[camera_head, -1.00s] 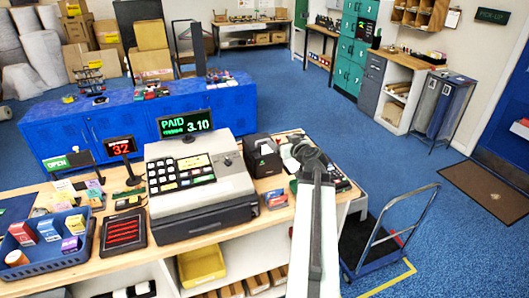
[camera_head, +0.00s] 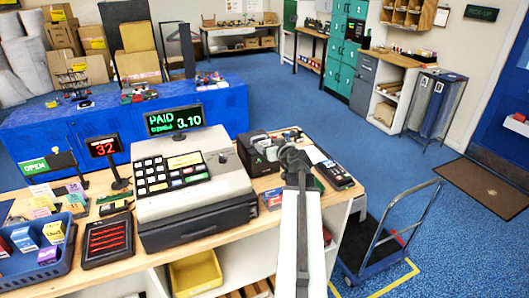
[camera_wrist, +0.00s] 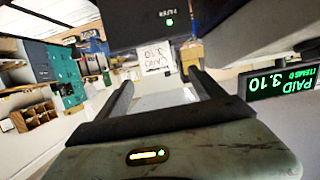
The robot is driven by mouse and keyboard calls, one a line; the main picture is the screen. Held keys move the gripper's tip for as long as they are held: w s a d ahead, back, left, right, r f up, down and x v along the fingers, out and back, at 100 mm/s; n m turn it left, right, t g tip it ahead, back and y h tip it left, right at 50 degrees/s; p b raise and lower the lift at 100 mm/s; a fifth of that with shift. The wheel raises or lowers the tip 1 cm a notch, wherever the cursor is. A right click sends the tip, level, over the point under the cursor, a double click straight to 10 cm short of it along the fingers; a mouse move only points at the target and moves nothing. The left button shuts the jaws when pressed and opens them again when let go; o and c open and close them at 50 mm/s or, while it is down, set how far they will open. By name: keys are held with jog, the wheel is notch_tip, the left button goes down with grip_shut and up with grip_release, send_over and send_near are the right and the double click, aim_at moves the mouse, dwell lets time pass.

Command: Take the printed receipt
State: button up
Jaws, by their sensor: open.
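The printed receipt (camera_wrist: 157,58) is a small white slip with "3.10" on it, upside down in the wrist view. It hangs at the dark receipt printer (camera_wrist: 150,22), which has a green light. In the head view the black printer (camera_head: 258,156) stands on the counter right of the cash register (camera_head: 185,180). My gripper (camera_wrist: 157,80) is open, with the slip showing between and beyond its two fingers. I cannot tell the exact gap. In the head view my gripper (camera_head: 291,157) is just right of the printer, and the slip cannot be made out there.
The green "PAID 3.10" display (camera_wrist: 283,83) is close on the right in the wrist view. A card terminal (camera_head: 334,174) lies right of my gripper on the counter. A blue basket (camera_head: 38,262) stands at far left. A hand trolley (camera_head: 385,240) is on the floor at right.

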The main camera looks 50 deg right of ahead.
aim_at(265, 141)
jog(key=b+x, duration=0.1)
jog(key=x, duration=0.4)
jog(key=shift+s+d+f, duration=0.1)
jog(key=shift+d, duration=0.05)
jog(key=c, duration=1.4)
jog(key=shift+c, duration=0.2)
